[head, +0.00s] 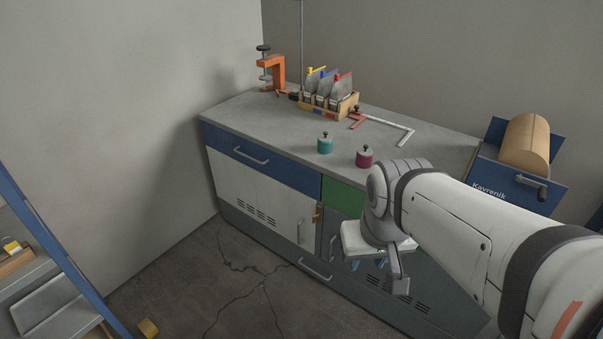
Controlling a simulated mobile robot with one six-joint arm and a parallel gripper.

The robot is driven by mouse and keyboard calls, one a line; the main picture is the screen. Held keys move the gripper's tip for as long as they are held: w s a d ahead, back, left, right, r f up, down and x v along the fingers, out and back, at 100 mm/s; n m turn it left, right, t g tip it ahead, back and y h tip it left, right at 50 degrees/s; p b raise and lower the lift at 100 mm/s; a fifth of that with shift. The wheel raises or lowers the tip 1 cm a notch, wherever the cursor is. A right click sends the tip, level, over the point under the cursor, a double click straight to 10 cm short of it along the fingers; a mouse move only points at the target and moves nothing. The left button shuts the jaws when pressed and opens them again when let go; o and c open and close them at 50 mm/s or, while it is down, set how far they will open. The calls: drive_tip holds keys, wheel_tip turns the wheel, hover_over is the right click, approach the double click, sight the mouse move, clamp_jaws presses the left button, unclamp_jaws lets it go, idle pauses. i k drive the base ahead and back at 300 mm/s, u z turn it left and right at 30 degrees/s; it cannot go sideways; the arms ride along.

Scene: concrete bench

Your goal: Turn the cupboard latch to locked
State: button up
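The bench top (265,118) holds an orange clamp (277,72), a wooden tool rack (346,107), a metal square (390,127), and teal (325,145) and magenta (364,158) knobbed weights. Blue shelving (50,240) stands left; cracked floor between is mostly clear.

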sight(315, 217)
drive_tip(key=u, duration=0.4)
drive_tip(key=i, duration=1.1)
drive_tip(key=z, duration=0.05)
